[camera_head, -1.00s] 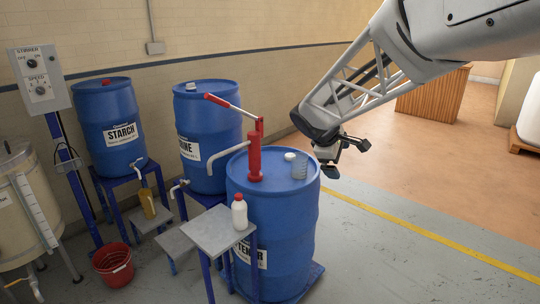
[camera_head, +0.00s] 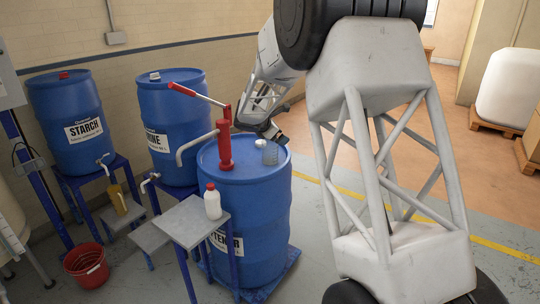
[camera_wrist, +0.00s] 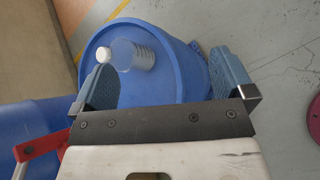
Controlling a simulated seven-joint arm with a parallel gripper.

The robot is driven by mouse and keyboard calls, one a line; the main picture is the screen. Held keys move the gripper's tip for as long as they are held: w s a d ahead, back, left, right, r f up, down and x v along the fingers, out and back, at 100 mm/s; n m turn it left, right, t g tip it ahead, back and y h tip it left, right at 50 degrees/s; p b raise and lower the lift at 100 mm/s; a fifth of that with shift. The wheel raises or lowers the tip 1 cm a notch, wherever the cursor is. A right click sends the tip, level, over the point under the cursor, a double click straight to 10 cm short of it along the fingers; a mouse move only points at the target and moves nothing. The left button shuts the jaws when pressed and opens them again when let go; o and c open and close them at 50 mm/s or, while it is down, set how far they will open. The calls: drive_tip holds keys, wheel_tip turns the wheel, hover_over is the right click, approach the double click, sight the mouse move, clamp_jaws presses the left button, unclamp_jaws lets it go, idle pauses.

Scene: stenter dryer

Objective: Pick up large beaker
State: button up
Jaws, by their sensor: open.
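In the wrist view the beaker (camera_wrist: 138,56) lies between my finger lines, nearer the left finger, beyond the fingertips. My gripper (camera_wrist: 164,66) is open and empty, its two blue-grey pads wide apart. In the head view my gripper (camera_head: 277,135) is partly seen just behind and above the beaker. Whether it touches the beaker cannot be told.
A red hand pump (camera_head: 225,148) with a spout and lever rises from the same drum, left of the beaker. A white bottle (camera_head: 212,203) stands on a small grey table (camera_head: 188,222). Starch (camera_head: 75,115) and second drums (camera_head: 172,130) stand behind. Open floor lies right.

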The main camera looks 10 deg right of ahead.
sight(270, 142)
drive_tip(key=w+a+f+n+t, duration=0.1)
drive_tip(key=w+a+f+n, duration=0.1)
drive_tip(key=w+f, duration=0.3)
drive_tip(key=w+a+f+n+t, duration=0.1)
drive_tip(key=w+f+n, duration=0.3)
drive_tip(key=w, duration=0.4)
drive_tip(key=shift+w+a+f, duration=0.35)
drive_tip(key=shift+a+f, duration=0.2)
drive_tip(key=shift+f, duration=0.2)
drive_tip(key=shift+x, duration=1.3)
drive_tip(key=shift+d, duration=0.1)
drive_tip(key=shift+x, duration=2.55)
drive_tip(key=shift+r, duration=0.1)
drive_tip(key=c, duration=1)
